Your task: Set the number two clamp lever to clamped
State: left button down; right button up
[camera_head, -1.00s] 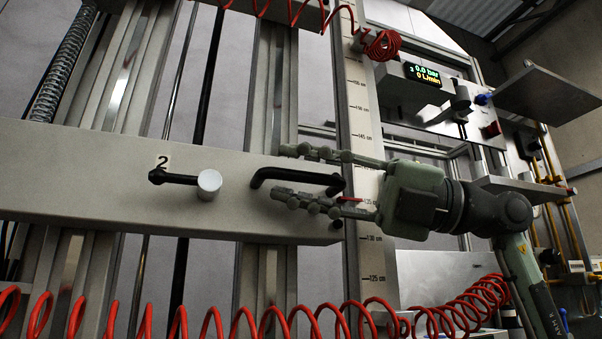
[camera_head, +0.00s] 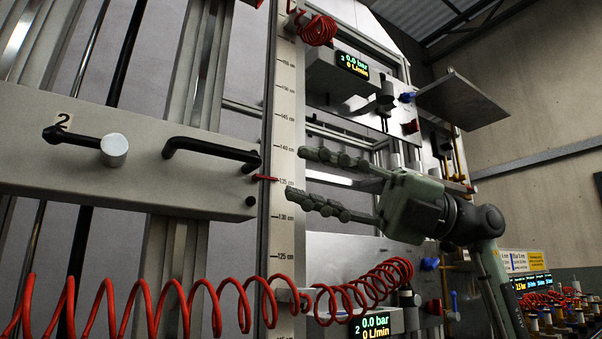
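The number two clamp lever (camera_head: 75,138) is a short black arm with a pale round knob (camera_head: 114,150) at its right end. It lies nearly level on a grey beam (camera_head: 60,178), beside a printed "2" (camera_head: 63,120). A black handle (camera_head: 210,149) is fixed to the same beam, right of the knob. My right gripper (camera_head: 295,173) is open and empty, its two fingers pointing left. It is to the right of the handle, in front of the measuring scale in the picture, apart from the lever. My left gripper is not in view.
A vertical centimetre scale (camera_head: 286,100) with a red pointer (camera_head: 265,178) stands at the beam's right end. A red coiled hose (camera_head: 240,305) crosses below the beam. A flat grey plate (camera_head: 462,103) juts out at upper right. Displays reading 0.0 bar (camera_head: 352,65) show at the right.

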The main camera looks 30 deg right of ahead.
aim_at(114, 148)
jog(key=k+l, duration=0.2)
jog(key=l, duration=0.15)
jog(key=k+l, duration=0.45)
jog(key=l, duration=0.25)
